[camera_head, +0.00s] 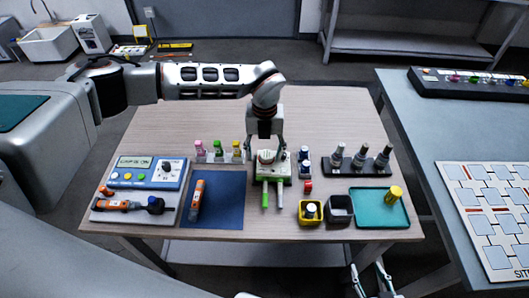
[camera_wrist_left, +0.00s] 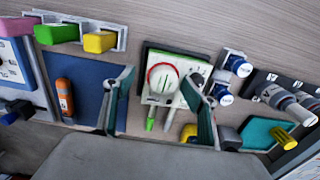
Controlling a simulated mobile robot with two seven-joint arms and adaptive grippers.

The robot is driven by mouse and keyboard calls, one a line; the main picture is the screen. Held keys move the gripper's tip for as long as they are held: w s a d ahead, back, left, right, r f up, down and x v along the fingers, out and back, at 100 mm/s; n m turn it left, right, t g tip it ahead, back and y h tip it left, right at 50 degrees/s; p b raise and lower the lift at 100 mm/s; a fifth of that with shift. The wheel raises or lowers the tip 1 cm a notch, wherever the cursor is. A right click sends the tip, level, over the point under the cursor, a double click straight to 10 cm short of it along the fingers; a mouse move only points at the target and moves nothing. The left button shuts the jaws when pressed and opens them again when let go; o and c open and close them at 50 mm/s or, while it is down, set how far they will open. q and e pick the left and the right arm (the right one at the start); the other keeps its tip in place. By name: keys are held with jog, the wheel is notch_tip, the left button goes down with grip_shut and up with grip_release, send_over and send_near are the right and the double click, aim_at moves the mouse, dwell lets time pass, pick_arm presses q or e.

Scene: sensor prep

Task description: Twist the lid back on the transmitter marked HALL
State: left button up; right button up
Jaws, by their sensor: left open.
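A white and green transmitter (camera_head: 272,176) stands at the middle of the table; I cannot read any HALL marking. A round white disc with a red ring (camera_wrist_left: 163,78) is on its top; I cannot tell whether this is a seated lid or an open face. My left gripper (camera_head: 265,144) points down over the transmitter. In the left wrist view its two fingers (camera_wrist_left: 160,106) are apart, on either side of the transmitter in the picture, with nothing held. My right gripper (camera_head: 370,280) shows at the bottom edge, its fingers apart and empty.
Left of the transmitter are a blue mat (camera_head: 222,205) with an orange tool (camera_head: 197,200) and a control box (camera_head: 146,172). Right are blue-capped bottles (camera_head: 305,160), a rack of grey fittings (camera_head: 345,172), yellow (camera_head: 301,216) and black (camera_head: 340,214) bins, and a teal tray (camera_head: 375,218) with a yellow cylinder (camera_head: 393,195).

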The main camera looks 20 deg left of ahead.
pick_arm(q)
jog(key=shift+r+p, duration=0.35)
jog(key=shift+r, duration=0.15)
jog(key=shift+r+p, duration=1.95)
jog(key=shift+r, duration=1)
jog(key=shift+f, duration=0.1)
